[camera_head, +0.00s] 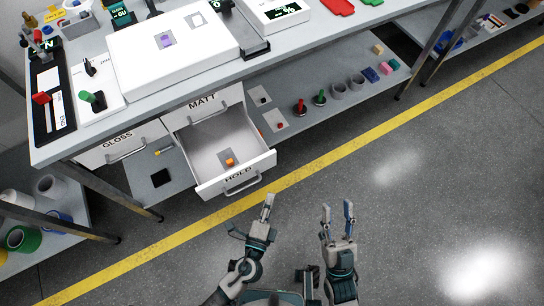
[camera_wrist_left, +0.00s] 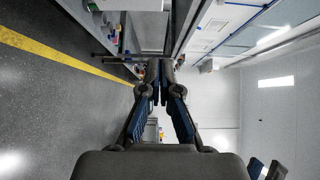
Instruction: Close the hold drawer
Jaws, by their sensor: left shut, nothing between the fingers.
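The hold drawer (camera_head: 204,134) is pulled out below the bench in the head view, its white front (camera_head: 262,166) labelled HOLD and fitted with a grey bar handle (camera_head: 236,189). A small orange block (camera_head: 230,162) lies inside on a grey patch. My left gripper (camera_head: 269,198) is shut and empty, its fingertips just in front of the drawer front's right part, near the handle's right end. I cannot tell if they touch. In the left wrist view its fingers (camera_wrist_left: 160,82) meet at the tips. My right gripper (camera_head: 337,208) is open and empty, to the right, over the floor.
The closed-looking GLOSS drawer (camera_head: 122,146) and MATT drawer (camera_head: 208,109) sit beside and behind the open one. A lower shelf (camera_head: 340,108) with several small parts runs to the right. The bench leg (camera_head: 113,203) stands left. The floor beyond the yellow line (camera_head: 345,148) is clear.

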